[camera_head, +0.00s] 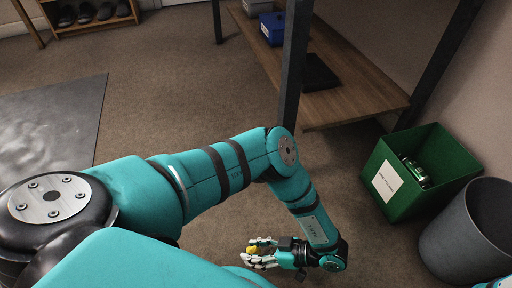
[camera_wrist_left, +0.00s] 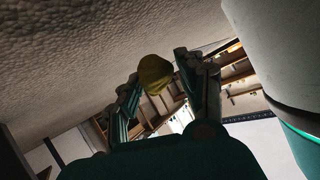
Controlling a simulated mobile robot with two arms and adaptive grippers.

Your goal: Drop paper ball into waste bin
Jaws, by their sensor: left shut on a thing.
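A small yellow paper ball (camera_head: 251,250) is held at the fingertips of my left gripper (camera_head: 258,253), low in the middle of the head view. In the left wrist view the crumpled ball (camera_wrist_left: 155,74) sits between the two fingers of the gripper (camera_wrist_left: 160,85). A grey round bin (camera_head: 468,232), the likely waste bin, stands at the right edge of the head view. The gripper is left of it and well apart from it. My right gripper does not show; a bit of teal at the lower right corner is unclear.
A green square bin (camera_head: 412,172) with a white label stands beside the grey bin and holds a green can (camera_head: 415,172). A wooden shelf (camera_head: 345,98) with dark posts stands behind, carrying a blue box (camera_head: 271,28). Carpet (camera_head: 215,85) is clear around the arm.

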